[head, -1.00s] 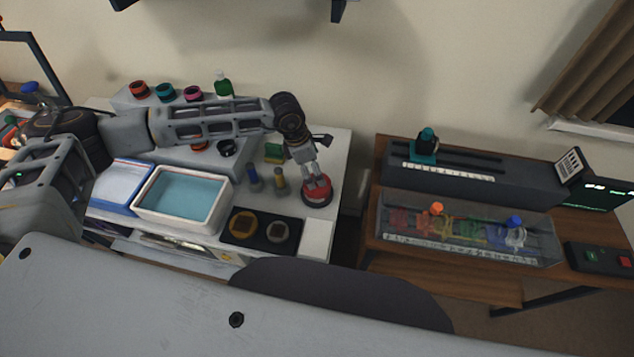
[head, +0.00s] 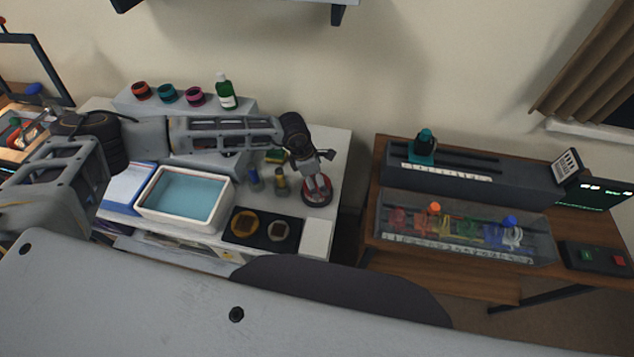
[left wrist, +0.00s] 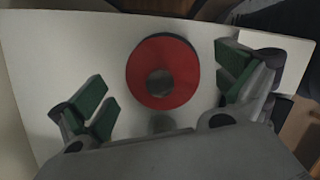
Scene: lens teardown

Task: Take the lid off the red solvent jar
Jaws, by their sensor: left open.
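The red solvent jar (head: 317,190) stands at the right end of the white bench, its red lid facing up. In the left wrist view the round red lid (left wrist: 162,88) has a grey knob in its middle and sits centred between my fingers. My left gripper (head: 318,184) is over the jar, coming down from above. In the left wrist view my left gripper (left wrist: 165,95) is open, its green finger pads wide apart on either side of the lid and clear of it. My right gripper does not show.
Left of the jar stand two small bottles (head: 280,181), a black mat with two round parts (head: 262,245) and a white-rimmed tray of blue liquid (head: 148,209). A green bottle (head: 226,92) and several small jars stand on the grey riser behind. A wooden desk (head: 366,244) is to the right.

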